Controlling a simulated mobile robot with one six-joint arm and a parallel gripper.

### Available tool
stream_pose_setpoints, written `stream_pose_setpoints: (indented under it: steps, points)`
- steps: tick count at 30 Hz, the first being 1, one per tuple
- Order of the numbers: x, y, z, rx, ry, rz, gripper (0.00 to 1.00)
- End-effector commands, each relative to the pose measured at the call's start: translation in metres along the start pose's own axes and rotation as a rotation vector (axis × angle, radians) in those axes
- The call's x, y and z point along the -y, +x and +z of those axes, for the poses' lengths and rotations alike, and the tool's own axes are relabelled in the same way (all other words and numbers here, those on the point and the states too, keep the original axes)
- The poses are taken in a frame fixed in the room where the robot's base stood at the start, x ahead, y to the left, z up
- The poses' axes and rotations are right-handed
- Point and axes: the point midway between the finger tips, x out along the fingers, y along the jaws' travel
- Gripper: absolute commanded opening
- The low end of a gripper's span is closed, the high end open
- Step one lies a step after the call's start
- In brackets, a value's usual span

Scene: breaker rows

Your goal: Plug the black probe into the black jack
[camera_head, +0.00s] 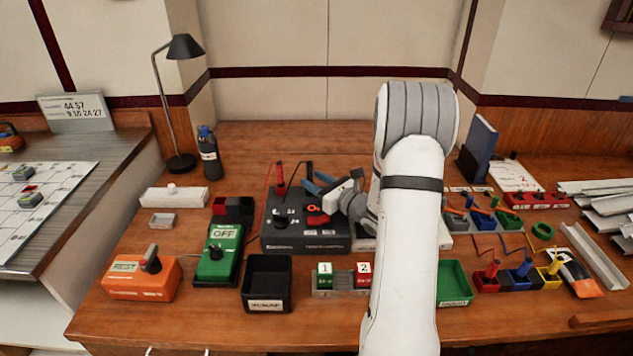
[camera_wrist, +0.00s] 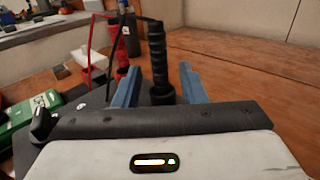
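The black probe (camera_wrist: 157,60) stands upright between my gripper's two blue fingers in the wrist view. My gripper (camera_wrist: 158,84) is open, with a gap on each side of the probe. In the head view my gripper (camera_head: 316,182) reaches in from the right above the dark grey meter box (camera_head: 305,242). The red probe (camera_head: 280,178) stands at the box's back left; it also shows behind the left finger in the wrist view (camera_wrist: 114,45). I cannot make out the black jack; my arm hides part of that area.
A black bin (camera_head: 267,290), a green switch box (camera_head: 219,255) and an orange box (camera_head: 140,278) stand front left. Red, blue and yellow plugs (camera_head: 521,270) stand at the right. A lamp (camera_head: 182,100) and bottle (camera_head: 209,155) stand back left.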

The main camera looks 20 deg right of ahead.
Motion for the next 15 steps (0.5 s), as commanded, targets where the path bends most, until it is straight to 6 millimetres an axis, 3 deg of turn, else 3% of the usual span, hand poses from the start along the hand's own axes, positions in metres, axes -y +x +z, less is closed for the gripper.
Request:
stream_pose_setpoints:
  steps: [8, 15]
  points:
    - [0.0, -0.001, 0.0, 0.0, 0.0, 0.0, 0.4]
    - [0.001, -0.033, -0.001, -0.001, 0.001, -0.004, 0.4]
